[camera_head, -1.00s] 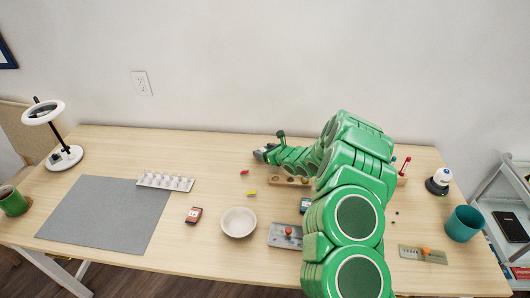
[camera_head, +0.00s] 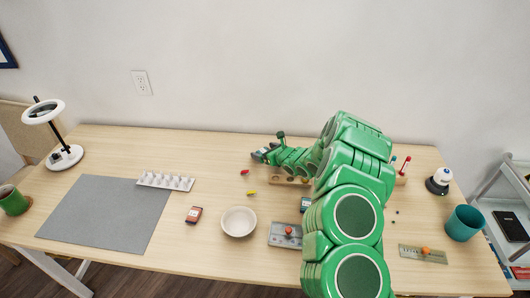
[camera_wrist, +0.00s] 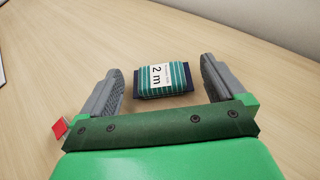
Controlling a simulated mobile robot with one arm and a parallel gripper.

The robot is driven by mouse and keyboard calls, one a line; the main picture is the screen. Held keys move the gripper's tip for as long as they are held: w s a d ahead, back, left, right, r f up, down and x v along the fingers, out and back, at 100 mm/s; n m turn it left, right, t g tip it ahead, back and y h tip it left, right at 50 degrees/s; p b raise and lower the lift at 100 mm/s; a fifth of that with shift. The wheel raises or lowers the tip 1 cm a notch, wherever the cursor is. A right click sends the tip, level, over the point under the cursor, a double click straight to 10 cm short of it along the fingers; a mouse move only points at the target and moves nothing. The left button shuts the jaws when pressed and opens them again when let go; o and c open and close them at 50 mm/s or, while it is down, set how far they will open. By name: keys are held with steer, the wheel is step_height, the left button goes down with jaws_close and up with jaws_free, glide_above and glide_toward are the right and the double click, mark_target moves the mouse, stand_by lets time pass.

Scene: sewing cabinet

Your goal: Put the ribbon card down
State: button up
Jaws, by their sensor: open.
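The ribbon card (camera_wrist: 162,79) is a dark card wrapped in teal striped ribbon with a white "2 m" label. In the wrist view it lies on the wooden table between the two grey fingers of my gripper (camera_wrist: 163,82). The fingers are open, with a gap on each side of the card. In the head view my gripper (camera_head: 259,155) is low over the back middle of the table, and the card there is hidden or too small to make out.
A red piece (camera_head: 245,172) and a yellow piece (camera_head: 251,192) lie near my gripper. A white bowl (camera_head: 239,222), a white rack (camera_head: 165,181) and a grey mat (camera_head: 105,215) stand nearer or left.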

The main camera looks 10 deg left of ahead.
steer(key=shift+v, duration=6)
